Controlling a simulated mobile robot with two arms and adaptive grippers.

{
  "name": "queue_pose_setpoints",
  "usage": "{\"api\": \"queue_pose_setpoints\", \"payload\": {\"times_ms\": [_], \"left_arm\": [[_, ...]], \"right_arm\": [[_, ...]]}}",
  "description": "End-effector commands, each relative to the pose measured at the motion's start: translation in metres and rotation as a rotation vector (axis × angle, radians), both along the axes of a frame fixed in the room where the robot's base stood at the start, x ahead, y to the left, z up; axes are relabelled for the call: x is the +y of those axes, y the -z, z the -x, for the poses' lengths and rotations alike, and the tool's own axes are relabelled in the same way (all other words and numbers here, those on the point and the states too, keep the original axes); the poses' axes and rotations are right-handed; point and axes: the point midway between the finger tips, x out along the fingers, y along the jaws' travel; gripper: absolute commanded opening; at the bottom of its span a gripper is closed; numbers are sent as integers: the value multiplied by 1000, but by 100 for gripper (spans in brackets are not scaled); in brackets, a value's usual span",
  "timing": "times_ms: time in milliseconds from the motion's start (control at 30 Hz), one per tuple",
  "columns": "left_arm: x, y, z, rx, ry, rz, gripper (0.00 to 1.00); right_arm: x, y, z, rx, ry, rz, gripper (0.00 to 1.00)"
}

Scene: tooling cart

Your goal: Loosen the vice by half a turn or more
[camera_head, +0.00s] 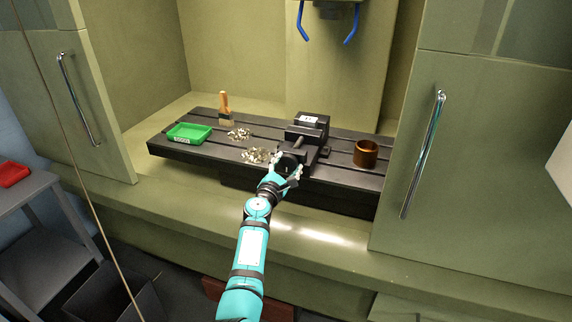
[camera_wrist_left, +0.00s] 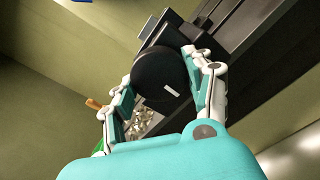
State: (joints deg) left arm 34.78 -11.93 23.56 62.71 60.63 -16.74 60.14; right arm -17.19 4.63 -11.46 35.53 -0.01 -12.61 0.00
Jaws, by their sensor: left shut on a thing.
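The black vice (camera_head: 310,128) stands on the slotted dark table. In the left wrist view, its round black knob (camera_wrist_left: 160,72) faces me and carries a short white mark near its lower right. My left gripper (camera_head: 287,166) is at the front of the vice. In the left wrist view, its two fingers sit on opposite sides of the knob, shut on it. Part of the knob is hidden by the fingers. My right gripper is not in view.
Metal chips (camera_head: 254,155) lie left of the vice. A green tray (camera_head: 189,134) and an upright brush (camera_head: 225,108) stand farther left. A copper-coloured cylinder (camera_head: 366,153) stands right. Cabinet doors (camera_head: 470,150) flank the table (camera_head: 165,149); blue hooked parts (camera_head: 302,22) hang above.

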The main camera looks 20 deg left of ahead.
Motion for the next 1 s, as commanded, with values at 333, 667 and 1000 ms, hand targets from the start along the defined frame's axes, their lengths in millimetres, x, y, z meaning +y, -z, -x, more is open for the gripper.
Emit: {"api": "queue_pose_setpoints", "payload": {"times_ms": [333, 667, 1000], "left_arm": [[-2, 3, 1, 11, 3, 141, 21], [-2, 4, 1, 12, 3, 165, 21], [-2, 3, 1, 10, 3, 163, 69]], "right_arm": [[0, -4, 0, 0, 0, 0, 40], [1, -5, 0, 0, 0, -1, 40], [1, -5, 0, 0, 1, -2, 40]]}}
